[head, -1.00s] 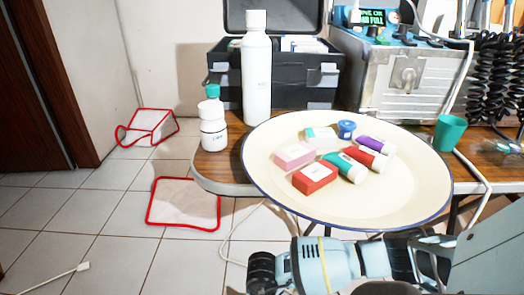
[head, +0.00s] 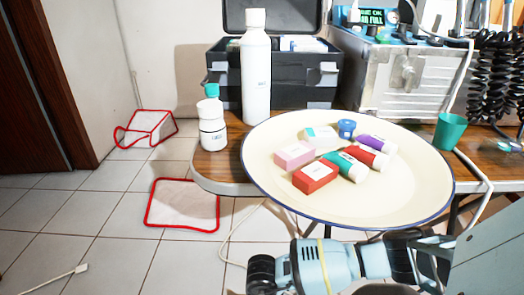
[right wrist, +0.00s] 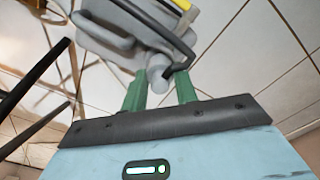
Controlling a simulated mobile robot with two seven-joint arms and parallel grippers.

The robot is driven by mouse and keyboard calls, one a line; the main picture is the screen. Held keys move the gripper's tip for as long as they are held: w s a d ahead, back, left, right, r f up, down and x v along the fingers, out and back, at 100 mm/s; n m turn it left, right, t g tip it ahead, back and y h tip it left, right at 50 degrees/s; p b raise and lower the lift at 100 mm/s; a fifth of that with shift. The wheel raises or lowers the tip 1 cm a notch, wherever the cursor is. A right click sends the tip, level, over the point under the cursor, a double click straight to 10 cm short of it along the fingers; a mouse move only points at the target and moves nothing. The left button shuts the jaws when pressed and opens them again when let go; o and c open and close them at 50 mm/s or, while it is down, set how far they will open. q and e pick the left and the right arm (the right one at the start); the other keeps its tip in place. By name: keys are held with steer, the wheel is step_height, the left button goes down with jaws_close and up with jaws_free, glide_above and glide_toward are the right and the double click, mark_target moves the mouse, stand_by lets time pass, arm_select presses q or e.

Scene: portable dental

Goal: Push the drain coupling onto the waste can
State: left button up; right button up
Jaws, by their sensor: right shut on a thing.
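In the right wrist view my right gripper (right wrist: 161,92) has two green fingers, shut on a short grey rounded piece (right wrist: 158,78), which looks like the drain coupling. A black bent tube (right wrist: 172,38) runs down beside this piece. Just beyond the fingers is a larger grey moulded body (right wrist: 115,32) with a yellow part above it. It may be the waste can, but it is cut off at the top. I cannot tell whether the held piece touches it. In the head view my right fingertips are not clear, and neither coupling nor can is recognisable. My left gripper is out of view.
A wooden table holds a cream tray (head: 415,195) with small boxes and tubes, a tall white bottle (head: 256,75), a smaller bottle (head: 212,130), a black case (head: 290,88), a metal unit (head: 405,80) and a green cup (head: 449,131). A cable (head: 228,245) hangs to the tiled floor.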

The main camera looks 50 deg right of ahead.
steer(key=shift+f, duration=0.3)
steer(key=o, duration=1)
steer(key=shift+r, duration=0.1)
step_height(320, 180, up, 8)
steer(key=p, duration=0.2)
steer(key=shift+p, duration=0.4)
steer(key=shift+s+f, duration=0.15)
steer(key=shift+f, duration=0.05)
